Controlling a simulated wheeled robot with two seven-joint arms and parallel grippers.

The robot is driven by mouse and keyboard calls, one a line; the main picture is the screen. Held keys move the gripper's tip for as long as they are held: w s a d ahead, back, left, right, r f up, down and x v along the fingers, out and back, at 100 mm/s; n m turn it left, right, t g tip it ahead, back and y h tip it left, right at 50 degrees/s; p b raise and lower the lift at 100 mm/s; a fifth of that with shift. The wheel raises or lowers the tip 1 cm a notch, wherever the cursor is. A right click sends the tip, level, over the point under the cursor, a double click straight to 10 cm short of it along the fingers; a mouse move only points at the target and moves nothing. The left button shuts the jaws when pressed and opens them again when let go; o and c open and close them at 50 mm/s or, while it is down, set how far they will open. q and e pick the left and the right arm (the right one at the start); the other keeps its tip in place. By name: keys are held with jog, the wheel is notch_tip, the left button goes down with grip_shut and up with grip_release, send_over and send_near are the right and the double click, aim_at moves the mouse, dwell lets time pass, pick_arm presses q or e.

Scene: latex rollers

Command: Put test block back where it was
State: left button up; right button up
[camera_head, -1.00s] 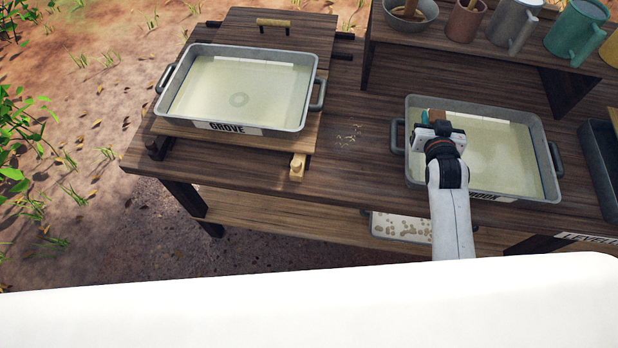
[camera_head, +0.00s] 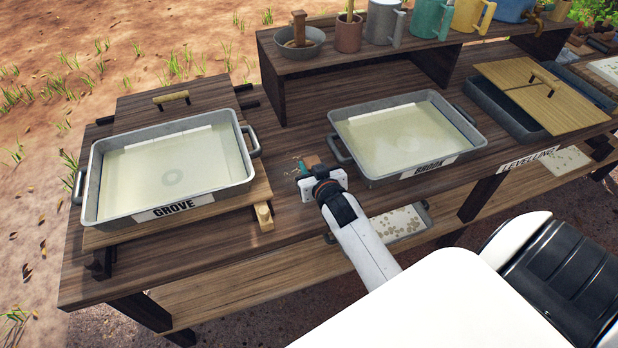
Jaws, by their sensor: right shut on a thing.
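My right gripper (camera_head: 313,176) is low over the bench between the GROVE tray (camera_head: 88,190) and the BROOK tray (camera_head: 365,172). It is shut on a small brown and teal block (camera_head: 309,161), which I take to be the test block. The gripper hides most of the block, and I cannot tell whether it touches the bench top. Both trays hold pale, milky liquid. My left gripper is out of view.
The bench (camera_head: 285,222) has a raised back shelf (camera_head: 300,67) with a bowl, a pot and several jugs. A half-covered tray (camera_head: 497,110) lies at the right, behind the LEVELLING label (camera_head: 528,160).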

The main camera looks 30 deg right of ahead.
jog(key=shift+a+f, duration=0.1)
jog(key=shift+f, duration=1.65)
jog(key=shift+f, duration=0.1)
jog(key=o, duration=1)
jog(key=shift+s, duration=0.15)
jog(key=b+v, duration=0.1)
jog(key=v, duration=1)
jog(key=shift+s+r, duration=0.3)
jog(key=shift+s, duration=0.05)
